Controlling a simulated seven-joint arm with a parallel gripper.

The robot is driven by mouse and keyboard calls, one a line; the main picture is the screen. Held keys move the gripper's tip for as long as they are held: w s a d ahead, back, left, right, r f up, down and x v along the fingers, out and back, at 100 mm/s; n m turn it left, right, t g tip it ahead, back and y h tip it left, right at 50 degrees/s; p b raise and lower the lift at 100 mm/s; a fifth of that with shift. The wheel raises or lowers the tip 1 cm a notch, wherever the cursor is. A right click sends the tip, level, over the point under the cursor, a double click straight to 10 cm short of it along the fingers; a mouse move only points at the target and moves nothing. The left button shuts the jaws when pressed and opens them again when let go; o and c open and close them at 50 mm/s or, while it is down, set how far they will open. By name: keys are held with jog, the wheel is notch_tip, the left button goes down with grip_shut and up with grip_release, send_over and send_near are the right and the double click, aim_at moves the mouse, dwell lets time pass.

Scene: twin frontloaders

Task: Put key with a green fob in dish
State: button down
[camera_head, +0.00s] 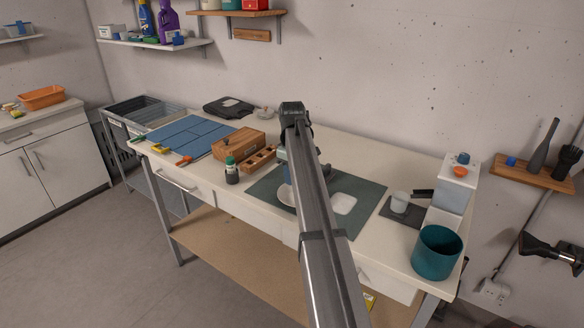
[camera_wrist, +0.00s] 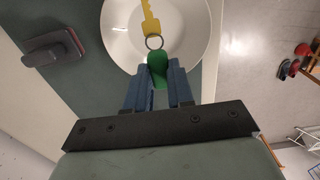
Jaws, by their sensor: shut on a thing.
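The green fob (camera_wrist: 158,70) is between the fingertips of my gripper (camera_wrist: 158,82) in the wrist view. A ring joins it to a yellow key (camera_wrist: 150,18), which points away from the gripper. The round white dish (camera_wrist: 196,55) lies behind the key and fob in that view, so they overlap its inside; I cannot tell their height above it. In the head view the dish (camera_head: 285,196) is partly hidden by my arm, on the dark green mat. The key and fob are not visible there.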

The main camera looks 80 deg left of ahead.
jog(key=shift+f, duration=1.9)
jog(key=c, duration=0.9)
grip_release()
jog(key=shift+r, duration=0.1)
jog(key=shift+r, duration=3.4)
